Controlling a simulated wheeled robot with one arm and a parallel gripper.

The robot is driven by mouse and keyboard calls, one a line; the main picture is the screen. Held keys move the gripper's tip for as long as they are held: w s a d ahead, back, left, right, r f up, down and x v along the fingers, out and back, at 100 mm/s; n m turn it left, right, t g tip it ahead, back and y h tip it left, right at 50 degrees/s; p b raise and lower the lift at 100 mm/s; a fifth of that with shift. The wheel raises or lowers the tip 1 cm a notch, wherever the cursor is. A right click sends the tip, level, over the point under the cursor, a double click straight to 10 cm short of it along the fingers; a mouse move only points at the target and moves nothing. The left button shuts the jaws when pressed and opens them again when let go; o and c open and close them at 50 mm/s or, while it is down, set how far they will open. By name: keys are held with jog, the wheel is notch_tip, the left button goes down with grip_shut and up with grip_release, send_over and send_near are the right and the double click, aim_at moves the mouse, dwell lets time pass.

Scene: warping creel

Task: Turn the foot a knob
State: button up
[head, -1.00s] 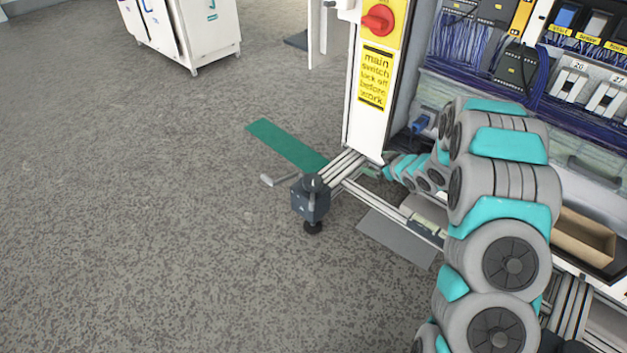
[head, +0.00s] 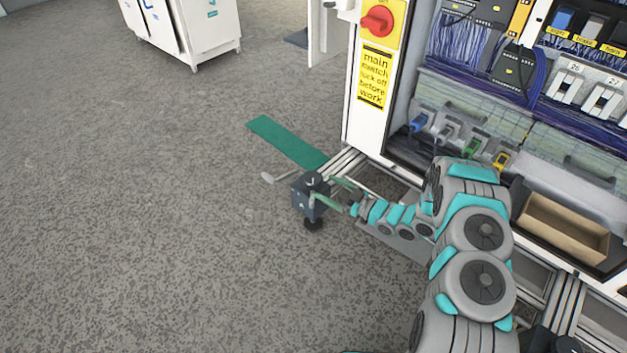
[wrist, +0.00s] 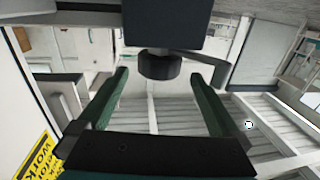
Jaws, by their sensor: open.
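The foot is a dark block (head: 309,203) at the frame's lower corner, with a dark round knob (head: 314,180) on top and a round pad (head: 313,225) beneath. My gripper (head: 323,189) has its green fingers spread and reaches the block from the right. In the wrist view a black round knob (wrist: 159,66) sits against the dark block (wrist: 165,25), between and just beyond the tips of my open gripper (wrist: 159,76). Neither finger appears to touch it. No label on the foot is readable.
A grey handle (head: 277,177) sticks out left of the block. A green strip (head: 285,141) lies on the floor behind it. The cabinet post with a red switch (head: 377,19) and yellow sign (head: 374,77) rises close behind.

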aim_at(314, 180)
jog(key=shift+x, duration=3.15)
jog(key=shift+c, duration=0.4)
jog(key=c, duration=1.1)
jog(key=shift+w+d+f+n+g+y+b, duration=0.1)
jog(key=shift+w+d+n+g+y+b, duration=0.1)
jog(key=shift+n+g+y+b, duration=0.35)
jog(key=n+g+b, duration=0.1)
jog(key=g, duration=0.2)
jog(key=shift+s+f+n+y+b, duration=0.1)
jog(key=shift+f+n+y+b, duration=0.05)
jog(key=shift+n+y+b, duration=0.2)
jog(key=shift+a+n+g+b, duration=0.1)
jog(key=shift+n+g+b, duration=0.4)
jog(key=shift+g+b, duration=0.25)
jog(key=shift+n+g+b, duration=0.3)
jog(key=shift+g, duration=0.1)
jog(key=shift+r, duration=0.25)
